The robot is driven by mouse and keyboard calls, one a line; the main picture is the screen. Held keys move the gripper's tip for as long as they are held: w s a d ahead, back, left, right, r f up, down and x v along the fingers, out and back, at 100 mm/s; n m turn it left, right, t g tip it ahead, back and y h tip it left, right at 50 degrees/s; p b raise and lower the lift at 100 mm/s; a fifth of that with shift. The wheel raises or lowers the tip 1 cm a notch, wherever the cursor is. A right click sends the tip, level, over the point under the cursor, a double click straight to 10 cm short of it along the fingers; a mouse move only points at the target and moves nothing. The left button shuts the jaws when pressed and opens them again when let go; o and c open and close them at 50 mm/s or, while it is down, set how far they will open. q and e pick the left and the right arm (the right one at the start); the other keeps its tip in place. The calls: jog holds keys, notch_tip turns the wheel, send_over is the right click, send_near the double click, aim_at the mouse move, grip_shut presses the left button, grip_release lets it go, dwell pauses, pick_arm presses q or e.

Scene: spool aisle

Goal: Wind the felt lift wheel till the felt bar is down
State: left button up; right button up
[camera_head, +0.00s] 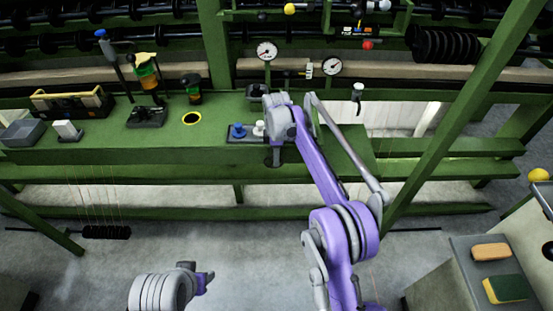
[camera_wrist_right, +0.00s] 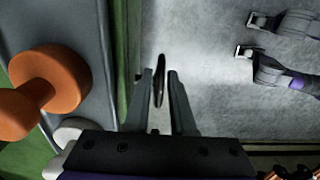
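My right gripper (camera_head: 275,158) hangs at the front edge of the green bench, past the grey plate with a blue knob and a white knob. In the right wrist view its two fingers (camera_wrist_right: 161,78) are apart. A thin dark ring (camera_wrist_right: 160,82), seen nearly edge-on, shows between them, and it may be the rim of the felt lift wheel. I cannot tell whether the fingers touch it. In the head view the arm hides the wheel. I cannot pick out the felt bar. My left gripper (camera_head: 200,279) is low over the floor, away from the bench; its opening is unclear.
The blue knob (camera_head: 238,131) and white knob (camera_head: 259,129) are near the arm. Two dials (camera_head: 266,51) stand behind. A slanting green beam (camera_head: 460,115) is to the right.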

jog(key=shift+f, duration=0.25)
grip_shut()
jog(key=shift+a+r, duration=0.1)
jog(key=h+p, duration=0.2)
jog(key=h, duration=0.1)
jog(key=shift+a+r+h+p, duration=0.15)
jog(key=shift+a+h+p, duration=0.15)
jog(key=shift+a, duration=0.05)
jog(key=h+p, duration=0.1)
jog(key=p, duration=0.2)
jog(key=h+p, duration=0.2)
jog(key=p, duration=0.1)
jog(key=shift+a, duration=0.25)
jog(key=shift+h+p, duration=0.3)
jog(key=shift+p, duration=0.4)
